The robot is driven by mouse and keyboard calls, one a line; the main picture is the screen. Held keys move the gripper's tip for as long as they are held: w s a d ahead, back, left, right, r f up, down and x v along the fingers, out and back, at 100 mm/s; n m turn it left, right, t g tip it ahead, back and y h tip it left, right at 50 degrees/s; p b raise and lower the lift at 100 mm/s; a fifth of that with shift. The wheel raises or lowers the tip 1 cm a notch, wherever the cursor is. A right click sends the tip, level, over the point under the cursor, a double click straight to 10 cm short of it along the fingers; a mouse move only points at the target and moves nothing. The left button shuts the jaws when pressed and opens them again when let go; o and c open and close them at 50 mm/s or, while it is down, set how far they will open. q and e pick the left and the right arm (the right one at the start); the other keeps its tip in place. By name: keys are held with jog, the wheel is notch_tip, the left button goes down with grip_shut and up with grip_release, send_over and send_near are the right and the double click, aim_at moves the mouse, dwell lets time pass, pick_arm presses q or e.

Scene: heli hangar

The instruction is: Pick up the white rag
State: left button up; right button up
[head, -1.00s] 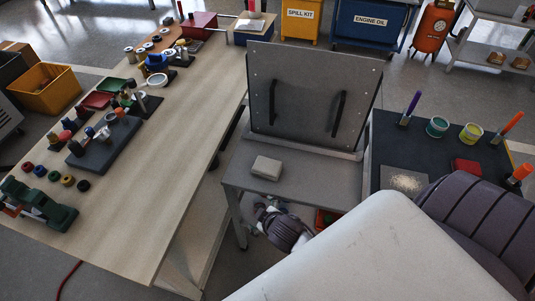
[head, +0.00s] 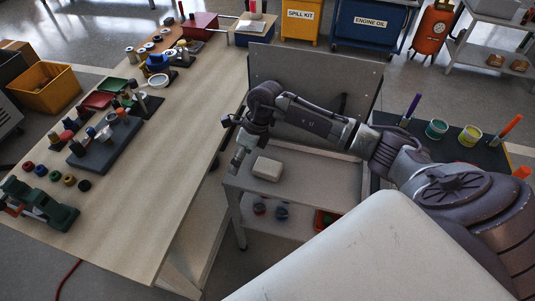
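The white rag (head: 267,169) looks like a small folded off-white pad. It lies flat on the upper shelf of the grey cart (head: 300,190), near its left side. My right arm reaches in from the right across the cart. Its gripper (head: 237,160) hangs pointing down, just left of the rag in the picture and seemingly above the shelf edge. The gripper does not hold the rag. Its fingers are small and seen at an angle, so their opening is unclear. My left gripper is not in view.
A grey upright panel with handles (head: 290,68) stands at the back of the cart, partly behind my arm. A long wooden workbench (head: 150,190) with many parts lies to the left. A dark table (head: 455,152) with cups and brushes is at right.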

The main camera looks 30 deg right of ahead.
aim_at(268, 166)
jog(key=d+r+g+h, duration=0.15)
jog(key=d+h, duration=0.25)
jog(key=d, duration=0.5)
jog(key=shift+t, duration=0.25)
jog(key=f+b, duration=0.4)
jog(key=f, duration=0.1)
jog(key=f+b, duration=0.2)
jog(key=f, duration=0.1)
jog(key=shift+d+f, duration=0.1)
jog(key=shift+d, duration=0.15)
jog(key=f+b, duration=0.2)
jog(key=f, duration=0.1)
jog(key=f+b, duration=0.2)
jog(key=shift+w+f, duration=0.25)
jog(key=shift+w, duration=0.1)
jog(key=shift+r, duration=0.15)
jog(key=c, duration=1.1)
jog(key=shift+c, duration=0.2)
